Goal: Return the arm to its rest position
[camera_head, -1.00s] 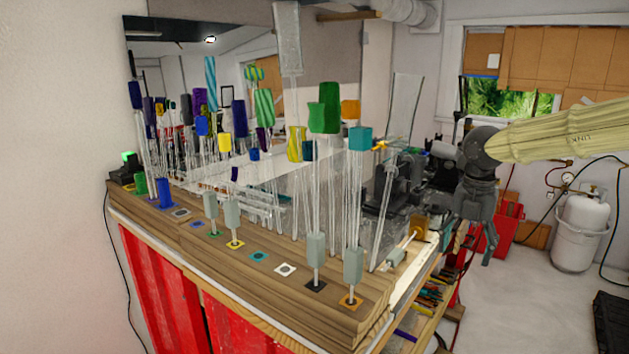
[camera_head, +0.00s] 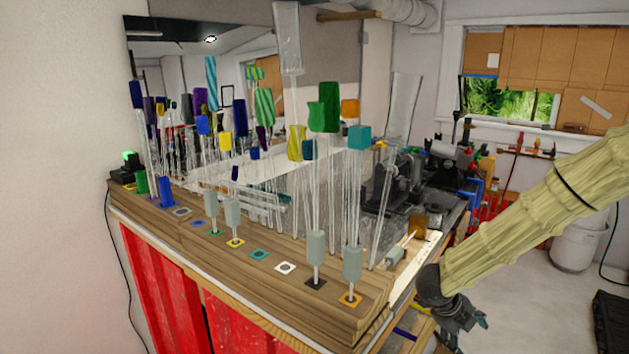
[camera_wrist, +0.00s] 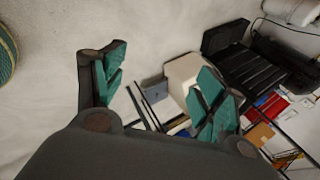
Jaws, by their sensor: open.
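My arm (camera_head: 535,215) comes in from the right in the head view, in a pale yellow sleeve, and slants down to the left. My gripper (camera_head: 482,335) hangs low at its end, just right of the bench's near right corner. In the wrist view my gripper (camera_wrist: 160,90) shows two dark fingers with green pads, spread wide apart. Nothing is between them. The glass rods (camera_head: 310,200) stand on the wooden bench (camera_head: 190,240), left of my gripper and apart from it.
Colored square markers with holes line the bench front, such as a white one (camera_head: 285,267). A white bucket (camera_head: 577,245) and a dark case (camera_head: 610,322) stand on the floor at right. The wrist view shows pale floor and black shelving (camera_wrist: 245,70).

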